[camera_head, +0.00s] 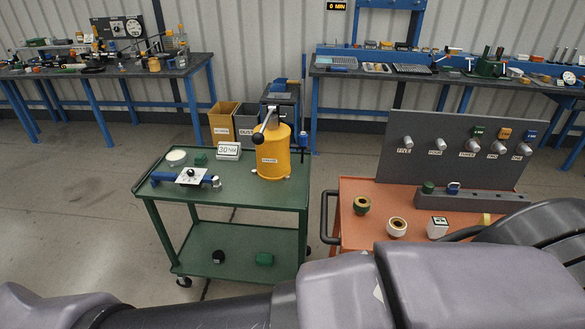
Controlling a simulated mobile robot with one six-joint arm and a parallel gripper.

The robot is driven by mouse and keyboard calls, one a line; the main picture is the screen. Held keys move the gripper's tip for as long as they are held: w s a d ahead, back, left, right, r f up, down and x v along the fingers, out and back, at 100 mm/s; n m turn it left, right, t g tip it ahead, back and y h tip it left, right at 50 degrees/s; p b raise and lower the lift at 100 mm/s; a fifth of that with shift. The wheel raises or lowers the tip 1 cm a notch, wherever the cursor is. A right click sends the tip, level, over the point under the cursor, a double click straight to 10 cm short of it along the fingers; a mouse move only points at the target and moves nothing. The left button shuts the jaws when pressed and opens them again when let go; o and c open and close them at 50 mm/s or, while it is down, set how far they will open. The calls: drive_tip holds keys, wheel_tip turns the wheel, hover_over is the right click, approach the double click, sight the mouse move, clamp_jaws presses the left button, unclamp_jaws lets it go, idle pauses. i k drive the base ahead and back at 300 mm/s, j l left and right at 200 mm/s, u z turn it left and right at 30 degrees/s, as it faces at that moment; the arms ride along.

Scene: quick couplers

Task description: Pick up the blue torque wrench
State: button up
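The blue torque wrench (165,177) lies on the top shelf of the green cart (240,192), near its front left. It has a blue handle at left, a white dial plate (189,177) in the middle and a metal end at right. Nothing covers it. My arm links cross the bottom of the view, nearer than the cart. My gripper is not in view.
Behind the wrench are a white round item (177,156), a small green block (200,159) and a 30 N·m sign (228,150). A yellow cylinder (271,155) with a lever stands to the right. An orange cart (365,183) with couplers on a grey panel (440,160) stands further right.

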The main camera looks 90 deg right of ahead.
sight(200, 177)
drive_tip(key=z, duration=2.2)
drive_tip(key=i+j+z, duration=0.3)
drive_tip(key=i+j, duration=0.15)
drive_tip(key=j, duration=0.2)
drive_tip(key=i+j+z, duration=0.35)
drive_tip(key=j, duration=0.35)
drive_tip(key=i+j+z, duration=0.15)
drive_tip(key=j, duration=0.25)
drive_tip(key=i+j+z, duration=0.15)
drive_tip(key=j, duration=0.25)
drive_tip(key=i+j+z, duration=0.15)
drive_tip(key=j, duration=0.25)
drive_tip(key=i+l, duration=0.6)
drive_tip(key=l+u, duration=0.05)
drive_tip(key=l, duration=0.05)
